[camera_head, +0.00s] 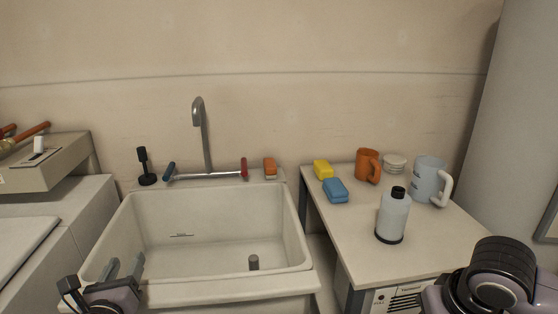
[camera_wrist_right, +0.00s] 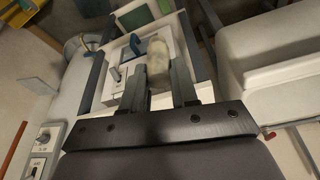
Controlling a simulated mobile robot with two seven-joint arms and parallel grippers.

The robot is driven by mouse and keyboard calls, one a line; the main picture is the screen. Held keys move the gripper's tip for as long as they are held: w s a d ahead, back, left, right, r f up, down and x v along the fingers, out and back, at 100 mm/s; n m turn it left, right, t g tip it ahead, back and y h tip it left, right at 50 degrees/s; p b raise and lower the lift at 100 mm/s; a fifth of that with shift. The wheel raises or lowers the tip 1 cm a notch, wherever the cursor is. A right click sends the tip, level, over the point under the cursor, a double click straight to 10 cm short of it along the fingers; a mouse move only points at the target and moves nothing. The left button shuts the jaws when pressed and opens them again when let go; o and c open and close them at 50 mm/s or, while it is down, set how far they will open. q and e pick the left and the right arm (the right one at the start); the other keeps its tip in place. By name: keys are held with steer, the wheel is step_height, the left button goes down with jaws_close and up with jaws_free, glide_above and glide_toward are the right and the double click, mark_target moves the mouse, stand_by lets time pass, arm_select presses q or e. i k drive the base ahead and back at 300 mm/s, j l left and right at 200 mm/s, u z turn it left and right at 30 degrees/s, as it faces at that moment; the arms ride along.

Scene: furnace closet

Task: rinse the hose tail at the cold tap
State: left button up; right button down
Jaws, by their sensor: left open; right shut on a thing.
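A steel tap (camera_head: 202,135) with a tall curved spout stands behind the sink (camera_head: 300,235). Its blue handle (camera_head: 169,171) is on the left and its red handle (camera_head: 244,168) on the right. My left gripper (camera_head: 125,268) is open and empty at the sink's front left rim, well below the blue handle. My right gripper (camera_wrist_right: 168,70) is shut on a pale, stubby cylinder (camera_wrist_right: 158,62) in the right wrist view. I cannot tell for certain whether this is the hose tail. The right fingers are out of the head view.
The right counter (camera_head: 420,252) holds sponges (camera_head: 335,190), mugs (camera_head: 367,166) and a bottle (camera_head: 393,216).

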mark_target(171, 170)
steer(key=i+j, duration=0.15)
steer(key=i, duration=0.3)
steer(key=i+j, duration=0.2)
steer(key=i, duration=0.3)
